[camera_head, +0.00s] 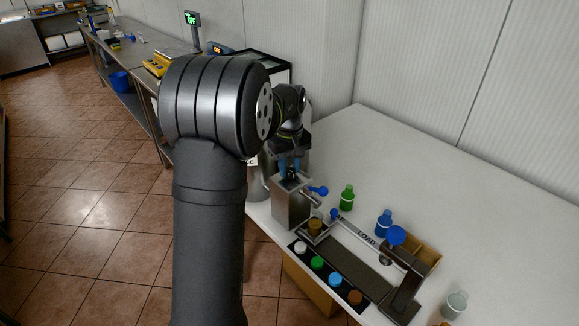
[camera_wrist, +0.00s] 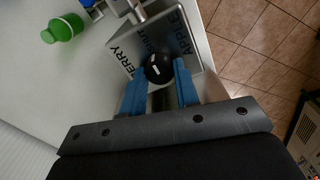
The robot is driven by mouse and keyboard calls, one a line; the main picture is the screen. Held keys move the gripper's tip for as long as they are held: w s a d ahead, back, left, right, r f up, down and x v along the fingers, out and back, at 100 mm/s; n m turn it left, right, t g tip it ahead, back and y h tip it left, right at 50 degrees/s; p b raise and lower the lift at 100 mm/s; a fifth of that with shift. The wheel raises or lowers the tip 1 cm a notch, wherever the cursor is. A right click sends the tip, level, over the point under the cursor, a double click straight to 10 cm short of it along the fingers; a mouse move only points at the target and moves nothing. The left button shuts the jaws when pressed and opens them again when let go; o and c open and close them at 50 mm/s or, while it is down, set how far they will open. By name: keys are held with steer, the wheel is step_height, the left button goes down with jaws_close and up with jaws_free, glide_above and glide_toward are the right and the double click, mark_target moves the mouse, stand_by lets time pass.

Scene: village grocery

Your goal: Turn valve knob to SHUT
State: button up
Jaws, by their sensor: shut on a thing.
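The valve knob (camera_wrist: 158,68) is black and round with a short white mark. It sits on top of a square metal box (camera_head: 290,208), whose top carries partly hidden lettering, "APPLE" and "ERRY" among it. In the head view my gripper (camera_head: 290,165) points down at the box top, and the knob (camera_head: 291,175) shows small and dark between the fingers.
A blue-handled tap (camera_head: 318,190) sticks out from the box. A green bottle (camera_head: 347,198) and a blue bottle (camera_head: 384,223) stand on the white counter (camera_head: 450,190). A press-like frame (camera_head: 360,262) and several coloured caps (camera_head: 318,263) are in front. The counter's back right is clear.

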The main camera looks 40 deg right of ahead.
mark_target(289, 170)
stand_by(0.4)
steer(key=o, duration=1)
steer(key=shift+c, duration=0.2)
steer(key=shift+r, duration=0.15)
step_height(289, 170, up, 17)
step_height(289, 170, down, 17)
steer(key=shift+f, duration=0.15)
stand_by(0.5)
